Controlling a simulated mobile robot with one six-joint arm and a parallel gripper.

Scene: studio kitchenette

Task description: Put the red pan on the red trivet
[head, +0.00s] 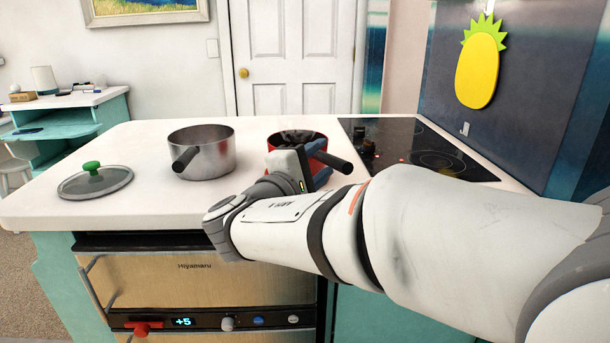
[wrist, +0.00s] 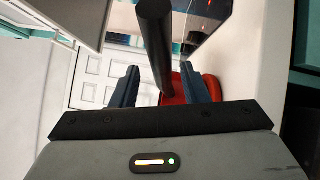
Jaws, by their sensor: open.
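The red pan (head: 274,149) stands on the white counter, beside the dark cooktop. My gripper largely hides it in the head view. Its black handle (head: 332,160) points to the right and toward me. In the wrist view the black handle (wrist: 154,40) runs down toward the space between my two blue fingers, with a red part of the pan (wrist: 178,90) beyond. My gripper (wrist: 168,88) is open, with its fingers on either side of the handle's line. I cannot tell whether they touch it. I cannot make out a red trivet in either view.
A steel pan (head: 212,155) with a black handle stands left of the red pan. A glass lid with a green knob (head: 94,180) lies further left. The black cooktop (head: 410,145) is at the right. The counter's front left (head: 150,210) is clear.

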